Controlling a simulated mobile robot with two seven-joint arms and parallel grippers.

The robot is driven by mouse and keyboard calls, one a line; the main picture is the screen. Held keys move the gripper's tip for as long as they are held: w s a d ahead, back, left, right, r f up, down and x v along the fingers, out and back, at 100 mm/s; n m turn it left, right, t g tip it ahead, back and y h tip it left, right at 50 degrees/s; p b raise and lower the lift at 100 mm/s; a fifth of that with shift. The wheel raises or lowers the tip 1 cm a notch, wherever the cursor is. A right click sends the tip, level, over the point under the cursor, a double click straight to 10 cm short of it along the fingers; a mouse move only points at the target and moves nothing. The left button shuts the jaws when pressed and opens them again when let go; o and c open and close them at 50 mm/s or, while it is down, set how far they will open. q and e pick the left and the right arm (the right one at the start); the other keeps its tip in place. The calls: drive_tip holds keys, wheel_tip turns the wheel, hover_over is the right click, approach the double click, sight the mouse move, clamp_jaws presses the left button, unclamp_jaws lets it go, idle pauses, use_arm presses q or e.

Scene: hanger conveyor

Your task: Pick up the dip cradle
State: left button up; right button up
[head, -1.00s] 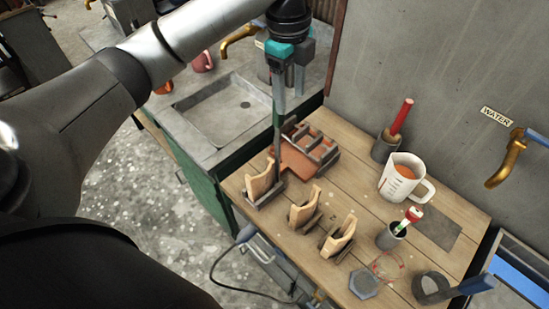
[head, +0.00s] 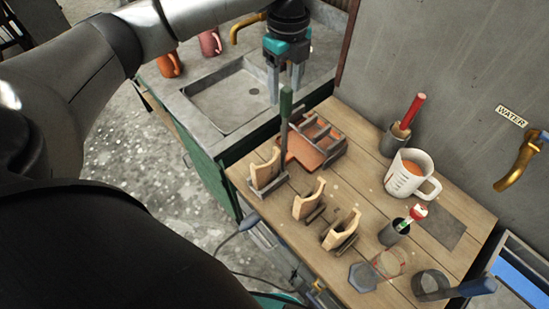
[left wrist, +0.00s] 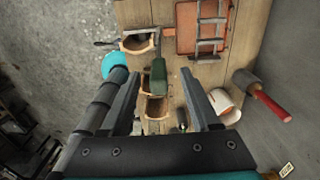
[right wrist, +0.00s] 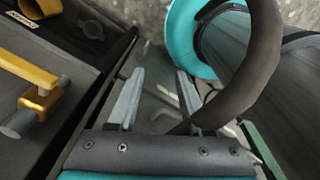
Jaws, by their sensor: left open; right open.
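The dip cradle appears to be the dark metal holder (head: 268,184) at the bench's left edge, with a tan curved piece in it. Its upright rod ends in a green grip (head: 286,103); the green grip (left wrist: 157,77) also shows in the left wrist view. My left gripper (head: 285,88) is open, fingers pointing down, close to the top of the grip. In the left wrist view the grip appears between the two fingers, not clamped; its exact depth is unclear. My right gripper (right wrist: 160,73) is open and empty, away from the bench.
Two more tan pieces (head: 309,201) (head: 342,233) stand in front. A reddish tray (head: 303,151) with a metal rack lies behind the cradle. A measuring jug (head: 408,176), a red-handled tool (head: 411,112) and a dark cup (head: 393,233) stand to the right. The sink (head: 226,103) is beyond.

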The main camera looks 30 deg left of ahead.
sight(286, 105)
use_arm(q)
drive_tip(key=f, duration=0.5)
drive_tip(key=shift+s+d+f, duration=0.15)
drive_tip(key=shift+s+d, duration=0.05)
clamp_jaws()
idle(0.3)
